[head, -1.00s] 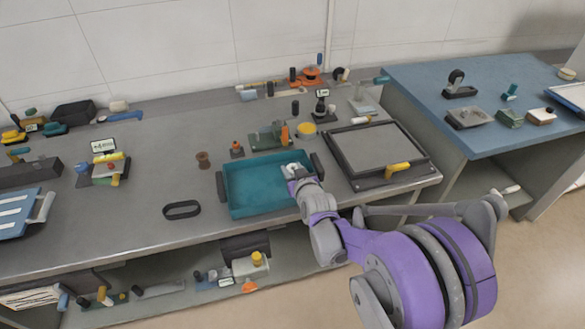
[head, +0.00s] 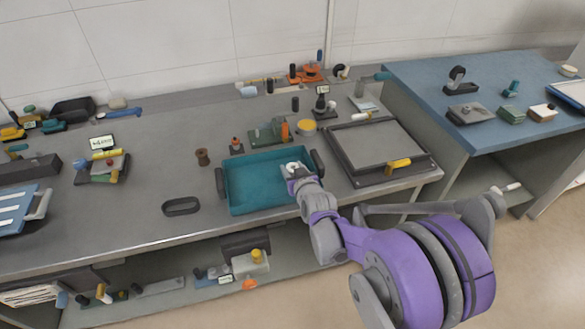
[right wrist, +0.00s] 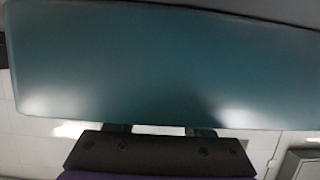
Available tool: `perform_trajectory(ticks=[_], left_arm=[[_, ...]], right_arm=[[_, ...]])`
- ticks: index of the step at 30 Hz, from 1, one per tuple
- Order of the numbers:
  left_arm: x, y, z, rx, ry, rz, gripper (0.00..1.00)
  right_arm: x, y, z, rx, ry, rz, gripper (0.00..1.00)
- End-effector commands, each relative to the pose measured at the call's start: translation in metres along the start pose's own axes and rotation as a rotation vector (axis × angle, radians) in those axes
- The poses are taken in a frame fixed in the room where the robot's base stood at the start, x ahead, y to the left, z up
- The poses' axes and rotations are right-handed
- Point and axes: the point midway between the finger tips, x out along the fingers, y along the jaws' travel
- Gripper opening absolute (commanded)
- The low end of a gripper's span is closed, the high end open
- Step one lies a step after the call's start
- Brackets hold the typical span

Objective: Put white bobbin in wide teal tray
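The wide teal tray (head: 250,205) lies on the grey bench near its front edge, with dark handles at both ends. My right gripper (head: 293,168) is over the right part of the tray, inside its rim. A small white, rounded shape (head: 291,165) shows at its fingertips; it may be the white bobbin, but I cannot tell whether it is held. In the right wrist view a teal surface (right wrist: 160,65) fills most of the picture. The finger ends (right wrist: 160,130) show apart below it, with a pale strip between them. My left gripper is out of view.
A brown spool (head: 202,157) and a black oval ring (head: 181,206) are left of the tray. A framed grey panel (head: 375,145) with a yellow handle is on the right. Small fixtures stand behind the tray. The bench between the tray and left-hand tools is mostly clear.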

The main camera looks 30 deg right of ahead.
Motion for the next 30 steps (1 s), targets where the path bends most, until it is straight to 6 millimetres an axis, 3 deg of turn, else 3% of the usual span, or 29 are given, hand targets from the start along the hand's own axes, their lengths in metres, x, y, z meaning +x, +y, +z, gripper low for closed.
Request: perform_trajectory(ticks=[1,4,15,30], left_arm=[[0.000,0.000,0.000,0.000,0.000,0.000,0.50],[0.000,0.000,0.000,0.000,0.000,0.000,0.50],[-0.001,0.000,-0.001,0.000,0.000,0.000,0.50],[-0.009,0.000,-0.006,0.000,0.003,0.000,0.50]], right_arm=[[0.000,0.000,0.000,0.000,0.000,0.000,0.61],[0.000,0.000,-0.001,0.000,0.000,0.000,0.78],[-0.005,0.000,-0.001,0.000,0.000,0.000,0.78],[-0.092,0.000,-0.001,0.000,0.000,0.000,0.78]])
